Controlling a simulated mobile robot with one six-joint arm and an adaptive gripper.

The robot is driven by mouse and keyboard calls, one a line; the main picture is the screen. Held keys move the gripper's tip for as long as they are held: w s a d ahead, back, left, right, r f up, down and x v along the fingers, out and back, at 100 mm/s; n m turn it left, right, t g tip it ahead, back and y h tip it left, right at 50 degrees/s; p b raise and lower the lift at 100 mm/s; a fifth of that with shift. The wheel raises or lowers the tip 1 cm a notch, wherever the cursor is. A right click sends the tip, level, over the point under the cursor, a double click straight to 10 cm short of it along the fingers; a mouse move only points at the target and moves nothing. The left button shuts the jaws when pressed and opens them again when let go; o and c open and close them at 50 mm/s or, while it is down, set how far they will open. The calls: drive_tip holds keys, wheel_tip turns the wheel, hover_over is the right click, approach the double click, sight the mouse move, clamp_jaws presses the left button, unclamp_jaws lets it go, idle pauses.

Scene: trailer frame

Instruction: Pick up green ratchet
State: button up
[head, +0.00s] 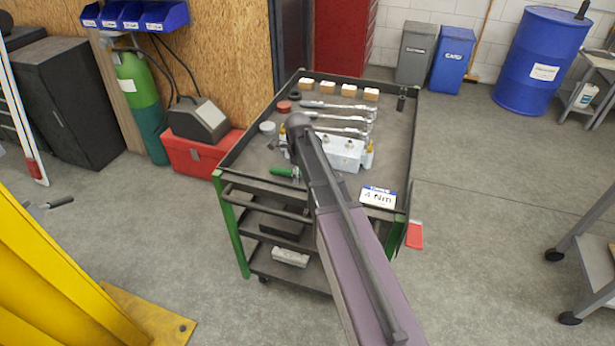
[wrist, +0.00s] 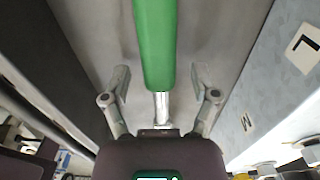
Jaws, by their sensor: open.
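The green ratchet (head: 284,172) lies on the cart's top tray, near its front left, with part of it hidden behind my arm in the head view. In the wrist view its green handle (wrist: 155,45) runs down the picture to a short silver shaft that meets the gripper's lower edge. My gripper (wrist: 161,76) is open, with one finger on each side of the handle and a visible gap on both sides. The fingers are hidden by my arm in the head view.
The cart (head: 407,150) has a raised rim. A pale block (head: 345,153) stands right of the ratchet, close to my gripper. Several silver wrenches (head: 341,118) lie behind it, with small wooden blocks (head: 338,89) at the back.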

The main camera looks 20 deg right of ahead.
clamp_jaws()
idle(0.3)
drive_tip(key=shift+r, duration=0.15)
wheel_tip(320, 180, up, 10)
drive_tip(key=p, duration=1)
idle(0.7)
